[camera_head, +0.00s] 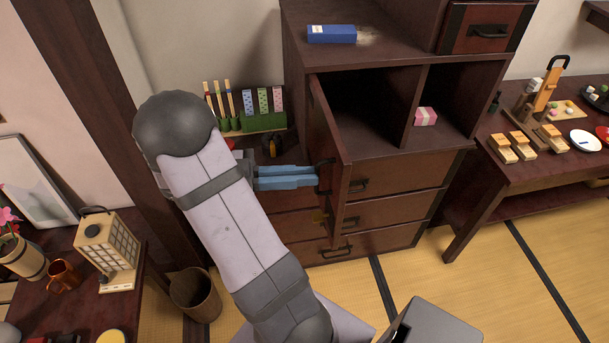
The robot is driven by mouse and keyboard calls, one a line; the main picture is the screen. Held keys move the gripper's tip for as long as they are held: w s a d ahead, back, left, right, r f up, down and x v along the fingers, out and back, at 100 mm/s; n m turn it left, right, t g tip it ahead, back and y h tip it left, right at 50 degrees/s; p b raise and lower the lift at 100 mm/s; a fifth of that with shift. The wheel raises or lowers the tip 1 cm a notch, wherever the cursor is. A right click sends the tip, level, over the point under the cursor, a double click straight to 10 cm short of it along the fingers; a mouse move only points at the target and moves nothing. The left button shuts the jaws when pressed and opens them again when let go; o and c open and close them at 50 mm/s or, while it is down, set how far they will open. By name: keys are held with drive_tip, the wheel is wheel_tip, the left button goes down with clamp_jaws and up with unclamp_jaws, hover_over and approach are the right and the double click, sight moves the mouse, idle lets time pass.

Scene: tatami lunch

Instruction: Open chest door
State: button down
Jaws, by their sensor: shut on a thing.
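The dark wooden chest (400,165) stands in the middle of the view, with a top, open compartments and several drawers below. Its door (332,145) stands swung open at the left of the dark compartment, seen nearly edge on. My gripper (318,176) has blue fingers that reach from the left to the outer side of the door. They are shut on the dark door handle (324,163). The grip itself is small and partly hidden. The inside of the left compartment is dark.
A pink box (425,117) sits in the right compartment. A blue box (331,34) lies on the chest top. A low table (503,178) with food stands at right. A lantern (107,245) and a bin (195,294) are at left.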

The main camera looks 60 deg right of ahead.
drive_tip(key=shift+w+d+r, duration=0.2)
drive_tip(key=shift+w+d, duration=0.15)
drive_tip(key=shift+w, duration=0.05)
drive_tip(key=c, duration=2.1)
unclamp_jaws()
drive_tip(key=shift+o, duration=1.2)
drive_tip(key=shift+w+d+f, duration=0.15)
drive_tip(key=shift+d, duration=0.15)
drive_tip(key=shift+a, duration=0.1)
drive_tip(key=b+v, duration=0.2)
drive_tip(key=v, duration=0.5)
drive_tip(key=shift+a, duration=0.2)
